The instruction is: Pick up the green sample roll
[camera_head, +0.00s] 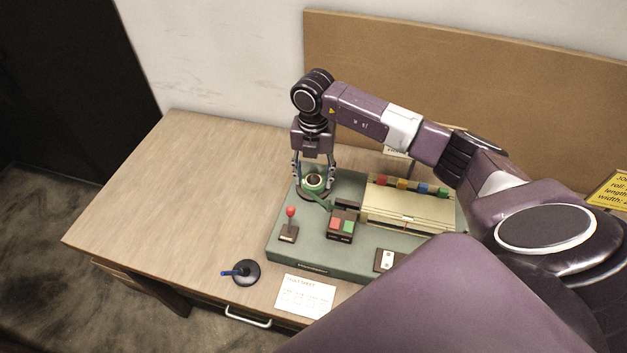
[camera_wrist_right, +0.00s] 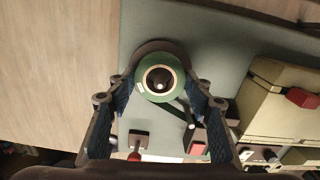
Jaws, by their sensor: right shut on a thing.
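The green sample roll (camera_head: 313,182) sits flat at the back left of the grey-green machine base (camera_head: 292,250). In the right wrist view the roll (camera_wrist_right: 145,90) shows a pale core with a dark post in its middle, and a dark disc lies behind it. The fingers (camera_wrist_right: 160,88) also show in the right wrist view. My left gripper is not in view.
A red-knobbed lever (camera_head: 290,212), a red and green button box (camera_head: 342,224) and a beige box (camera_head: 408,210) with coloured tabs stand close by. A black disc with a blue handle (camera_head: 246,272) and a white sheet (camera_head: 305,296) lie in front. The left tabletop (camera_head: 165,200) is clear.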

